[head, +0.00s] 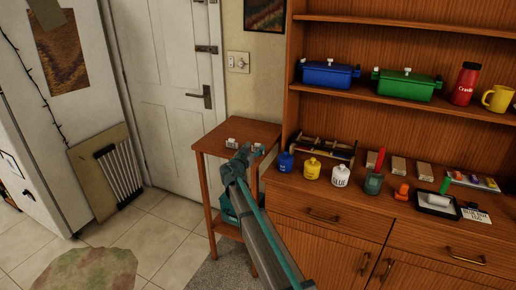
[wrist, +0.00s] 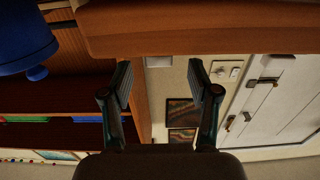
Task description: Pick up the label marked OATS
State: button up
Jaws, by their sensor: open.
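Two small white labels, one on the left (head: 231,142) and one on the right (head: 258,147), are on the small wooden side table in the head view. Their print is too small to read, so I cannot tell which is marked OATS. My gripper (head: 241,157) is over the table's front part, close to the labels, and partly hides the tabletop. In the wrist view my gripper (wrist: 161,82) is open, with its fingers wide apart and nothing held between them. No label can be made out for certain in the wrist view.
The side table (head: 212,145) stands between the door and the cabinet. Blue (head: 285,162), yellow and white bottles stand on the cabinet counter, right of my gripper. A blue jar also shows in the wrist view (wrist: 24,42). A printed card (head: 477,215) lies far right.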

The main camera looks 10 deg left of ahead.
aim_at(257, 145)
jog(key=p+x, duration=0.1)
jog(key=x, duration=0.3)
jog(key=shift+s, duration=0.1)
jog(key=c, duration=0.9)
jog(key=shift+c, duration=0.2)
jog(key=shift+r, duration=0.2)
